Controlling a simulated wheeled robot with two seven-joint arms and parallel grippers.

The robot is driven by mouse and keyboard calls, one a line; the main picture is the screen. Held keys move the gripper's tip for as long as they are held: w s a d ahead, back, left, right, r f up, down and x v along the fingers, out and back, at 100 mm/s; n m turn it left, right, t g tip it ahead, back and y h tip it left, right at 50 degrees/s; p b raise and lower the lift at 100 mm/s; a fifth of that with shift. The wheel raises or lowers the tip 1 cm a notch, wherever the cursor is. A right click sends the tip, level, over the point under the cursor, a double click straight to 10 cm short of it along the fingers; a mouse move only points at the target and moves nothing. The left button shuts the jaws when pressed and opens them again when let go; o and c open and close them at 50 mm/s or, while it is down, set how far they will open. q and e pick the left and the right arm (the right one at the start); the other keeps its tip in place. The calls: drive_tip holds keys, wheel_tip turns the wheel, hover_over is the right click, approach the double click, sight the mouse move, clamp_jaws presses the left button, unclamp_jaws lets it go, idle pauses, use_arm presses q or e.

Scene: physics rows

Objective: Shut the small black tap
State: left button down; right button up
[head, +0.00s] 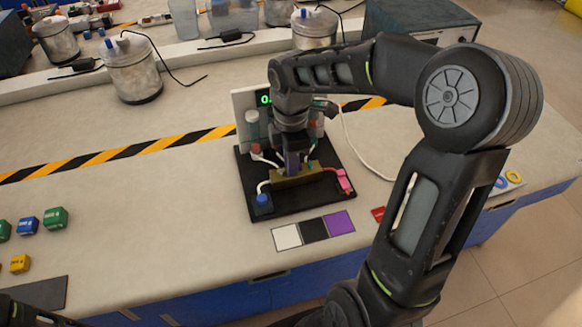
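A black board (292,202) on the bench carries a small rig with a brass-coloured bar (298,178), white and red leads, and a white panel (240,108) with a green display. My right gripper (292,168) points down over the middle of the rig, just above or at the brass-coloured bar. Its fingertips are small and dark here, so I cannot tell whether they are open or shut or touch anything. I cannot make out the small black tap; my gripper and wrist cover the middle of the rig.
A black block with a blue knob (262,201) and a pink clip (344,181) sit at the board's front corners. White, black and purple squares (314,230) lie in front. Lidded jars (133,72) stand behind. Coloured blocks (55,217) lie left; the bench between is clear.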

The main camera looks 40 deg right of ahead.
drive_tip(key=shift+r+p, duration=0.2)
drive_tip(key=shift+p, duration=0.15)
idle(0.3)
clamp_jaws()
